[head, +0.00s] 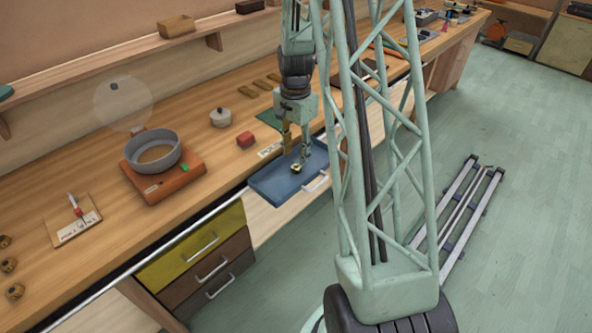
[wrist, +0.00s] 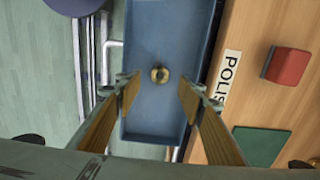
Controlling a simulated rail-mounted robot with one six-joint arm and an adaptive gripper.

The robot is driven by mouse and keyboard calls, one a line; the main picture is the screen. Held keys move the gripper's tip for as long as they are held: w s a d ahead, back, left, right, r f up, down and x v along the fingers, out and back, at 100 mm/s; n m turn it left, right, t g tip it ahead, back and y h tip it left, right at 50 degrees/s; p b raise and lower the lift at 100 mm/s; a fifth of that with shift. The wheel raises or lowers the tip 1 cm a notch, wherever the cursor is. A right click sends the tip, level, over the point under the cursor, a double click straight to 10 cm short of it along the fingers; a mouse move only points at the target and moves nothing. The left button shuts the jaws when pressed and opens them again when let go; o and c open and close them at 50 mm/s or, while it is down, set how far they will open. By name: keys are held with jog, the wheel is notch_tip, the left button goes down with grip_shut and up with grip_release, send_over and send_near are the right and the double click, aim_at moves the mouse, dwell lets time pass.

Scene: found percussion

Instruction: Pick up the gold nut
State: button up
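I cannot tell the exact height of the fingertips above the nut.
A red block (head: 245,139) and a green pad (head: 270,118) lie on the bench beside the tray. A label reading "POLIS" (wrist: 230,75) lies along the tray's side. A grey ring on an orange base (head: 163,180) stands to the left. A white-lidded pot (head: 220,117) stands behind.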

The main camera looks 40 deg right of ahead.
aim_at(296, 167)
jog(key=shift+f, duration=0.45)
jog(key=shift+f, duration=0.15)
jog(key=shift+f+b, duration=0.35)
jog(key=shift+f, duration=2.1)
jog(key=c, duration=1)
jog(key=shift+r, duration=0.2)
jog(key=shift+r, duration=1.2)
jog(key=shift+s+r, duration=0.1)
jog(key=shift+r, duration=0.35)
jog(key=s+a, duration=0.2)
jog(key=s, duration=0.2)
jog(key=s+a+r, duration=0.1)
jog(key=s+a, duration=0.2)
jog(key=s, duration=0.2)
jog(key=s+a, duration=0.3)
jog(key=s, duration=0.1)
jog(key=shift+s+a+r, duration=0.15)
jog(key=shift+s+a, duration=0.05)
jog(key=shift+s, duration=0.05)
